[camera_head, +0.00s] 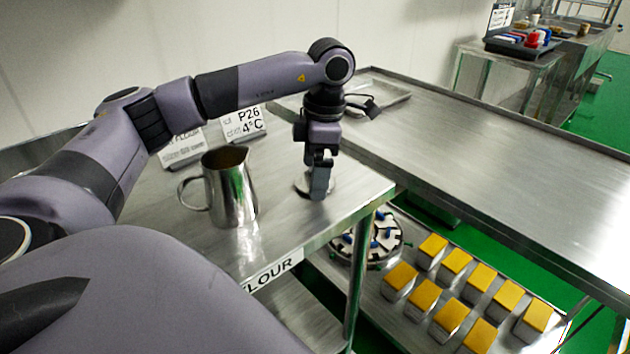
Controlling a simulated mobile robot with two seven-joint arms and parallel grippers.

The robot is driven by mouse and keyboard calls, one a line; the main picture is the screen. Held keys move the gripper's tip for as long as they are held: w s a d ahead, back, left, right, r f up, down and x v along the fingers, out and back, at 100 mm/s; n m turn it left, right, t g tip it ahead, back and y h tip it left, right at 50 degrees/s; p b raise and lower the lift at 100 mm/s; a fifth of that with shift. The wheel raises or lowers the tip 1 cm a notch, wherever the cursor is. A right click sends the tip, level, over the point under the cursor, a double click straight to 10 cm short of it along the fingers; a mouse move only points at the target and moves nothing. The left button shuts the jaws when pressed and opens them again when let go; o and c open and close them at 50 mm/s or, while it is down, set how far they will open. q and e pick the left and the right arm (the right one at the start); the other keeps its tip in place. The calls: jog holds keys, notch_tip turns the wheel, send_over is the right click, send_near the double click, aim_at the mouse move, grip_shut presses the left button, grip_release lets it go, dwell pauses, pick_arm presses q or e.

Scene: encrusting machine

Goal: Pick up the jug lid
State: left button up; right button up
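A shiny steel jug (229,190) stands upright on the steel table, with its handle to the left and its top open. A small round metal piece, which looks like the jug lid (301,184), lies on the table to the right of the jug. It is partly hidden behind my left gripper (320,188). That gripper points straight down at the lid, its fingertips at or just above it. The fingers overlap from this side, so I cannot tell whether they are open or touching the lid. My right gripper is not in view.
Label cards (245,123) stand behind the jug. A steel tray (385,98) with a dark item is at the back. A long bare steel table (500,160) lies to the right. Several yellow-topped blocks (432,246) sit on a lower shelf.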

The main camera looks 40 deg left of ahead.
pick_arm(q)
jog(key=shift+f, duration=0.15)
jog(key=c, duration=0.9)
jog(key=shift+c, duration=0.2)
